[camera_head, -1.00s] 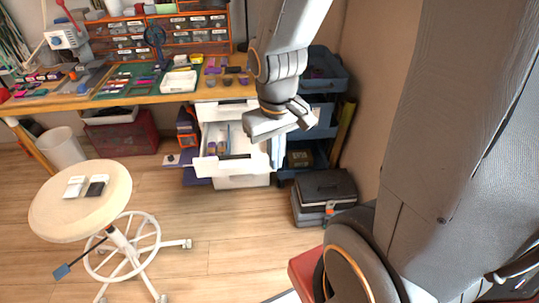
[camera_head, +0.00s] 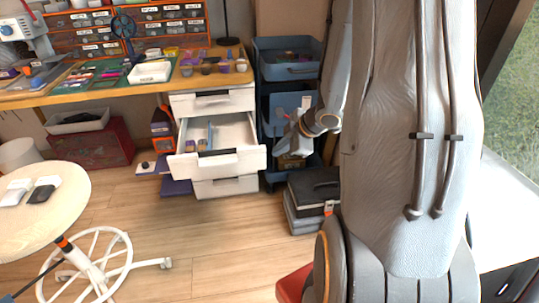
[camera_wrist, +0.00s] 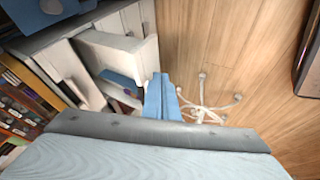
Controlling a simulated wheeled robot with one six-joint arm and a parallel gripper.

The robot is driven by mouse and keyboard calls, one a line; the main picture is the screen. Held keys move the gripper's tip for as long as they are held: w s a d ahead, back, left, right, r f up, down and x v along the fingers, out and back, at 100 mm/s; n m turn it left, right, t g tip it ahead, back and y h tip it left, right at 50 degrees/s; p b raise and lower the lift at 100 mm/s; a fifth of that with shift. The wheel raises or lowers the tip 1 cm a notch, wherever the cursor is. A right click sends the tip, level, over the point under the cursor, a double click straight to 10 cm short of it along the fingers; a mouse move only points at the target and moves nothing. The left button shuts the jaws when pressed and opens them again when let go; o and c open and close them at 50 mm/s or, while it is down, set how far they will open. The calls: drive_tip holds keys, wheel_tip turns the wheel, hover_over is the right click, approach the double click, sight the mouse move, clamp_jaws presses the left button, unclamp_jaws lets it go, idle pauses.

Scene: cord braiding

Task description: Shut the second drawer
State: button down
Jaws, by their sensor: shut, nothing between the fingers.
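The white drawer unit (camera_head: 183,103) stands under the right end of the workbench. Its second drawer (camera_head: 218,162) is pulled out, and a few small items and a blue divider show inside. The top drawer above it and the bottom drawer below look shut. My gripper (camera_head: 284,143) is to the right of the open drawer, in front of the blue cart, and apart from the drawer in the head view. In the wrist view my gripper's blue fingers (camera_wrist: 163,97) are together and empty. The open drawer (camera_wrist: 127,46) shows up and left of them there.
A blue cart (camera_head: 287,73) stands right of the drawer unit. A dark toolbox (camera_head: 312,190) is on the floor before it. A round stool (camera_head: 60,215) is at lower left. The wooden floor before the drawers (camera_head: 200,225) is clear.

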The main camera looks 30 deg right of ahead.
sight(264, 154)
drive_tip(key=b+x, duration=0.1)
drive_tip(key=x, duration=0.2)
drive_tip(key=w+b+x, duration=0.1)
drive_tip(key=x, duration=0.3)
drive_tip(key=w+d+r+b+x, duration=0.1)
drive_tip(key=x, duration=0.3)
drive_tip(key=shift+d+r, duration=0.1)
drive_tip(key=shift+w+d, duration=0.15)
drive_tip(key=shift+w, duration=0.25)
